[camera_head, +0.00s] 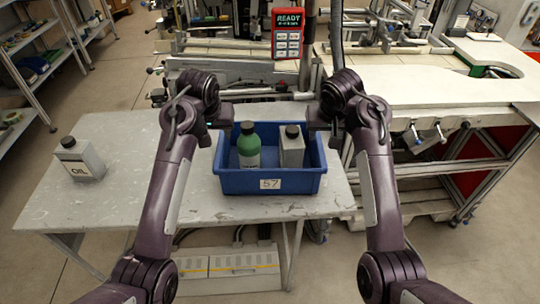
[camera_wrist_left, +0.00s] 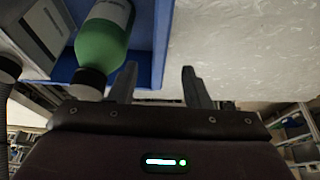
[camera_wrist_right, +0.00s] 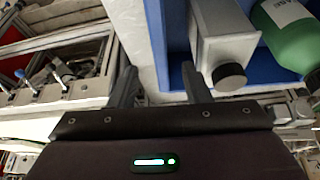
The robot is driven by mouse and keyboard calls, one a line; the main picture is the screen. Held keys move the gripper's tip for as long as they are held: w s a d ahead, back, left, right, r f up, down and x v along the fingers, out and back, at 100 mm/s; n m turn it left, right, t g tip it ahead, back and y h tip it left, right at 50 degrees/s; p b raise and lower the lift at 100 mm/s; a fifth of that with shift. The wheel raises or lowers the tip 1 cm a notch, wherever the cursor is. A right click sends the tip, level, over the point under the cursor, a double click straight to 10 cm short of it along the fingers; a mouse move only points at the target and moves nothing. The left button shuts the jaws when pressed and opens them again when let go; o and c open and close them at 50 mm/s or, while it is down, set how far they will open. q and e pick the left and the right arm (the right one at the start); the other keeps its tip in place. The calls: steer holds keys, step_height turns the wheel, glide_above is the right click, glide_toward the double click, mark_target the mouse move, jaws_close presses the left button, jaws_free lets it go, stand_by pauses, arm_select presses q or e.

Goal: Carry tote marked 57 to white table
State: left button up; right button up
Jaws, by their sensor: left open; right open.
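The blue tote (camera_head: 240,184) with the label 57 stands on a worn grey-white table (camera_head: 120,190). It holds a green bottle (camera_head: 249,152) with a dark cap and a grey can (camera_head: 292,150) with a black cap. My left gripper (camera_head: 226,118) is open at the tote's left wall; the wall and the green bottle show in the left wrist view (camera_wrist_left: 157,85). My right gripper (camera_head: 325,120) is open at the tote's right wall; that wall shows between its fingers in the right wrist view (camera_wrist_right: 157,50). I cannot tell whether the fingers touch the walls.
A grey oil can (camera_head: 80,160) stands at the table's left. A workbench with a pale top (camera_head: 425,85) stands at the right. A red sign reading READY (camera_head: 288,33) is behind the tote. Shelves (camera_head: 30,50) line the left, with open floor (camera_head: 120,95) between.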

mark_target(221, 142)
arm_select(q)
steer(key=shift+s+r, duration=0.2)
arm_select(e)
steer(key=shift+s+r, duration=0.15)
steer(key=shift+s, duration=0.05)
arm_select(q)
steer(key=shift+f, duration=0.1)
steer(key=shift+x, duration=3.9)
arm_select(e)
steer(key=shift+x, duration=3.95)
arm_select(q)
steer(key=shift+w, duration=0.1)
steer(key=shift+c, duration=0.4)
arm_select(e)
steer(key=shift+c, duration=0.4)
arm_select(q)
jaws_close()
arm_select(e)
jaws_close()
arm_select(q)
steer(key=shift+w+r, duration=0.15)
steer(key=shift+r, duration=0.15)
arm_select(e)
steer(key=shift+w+r, duration=0.2)
steer(key=shift+r, duration=0.1)
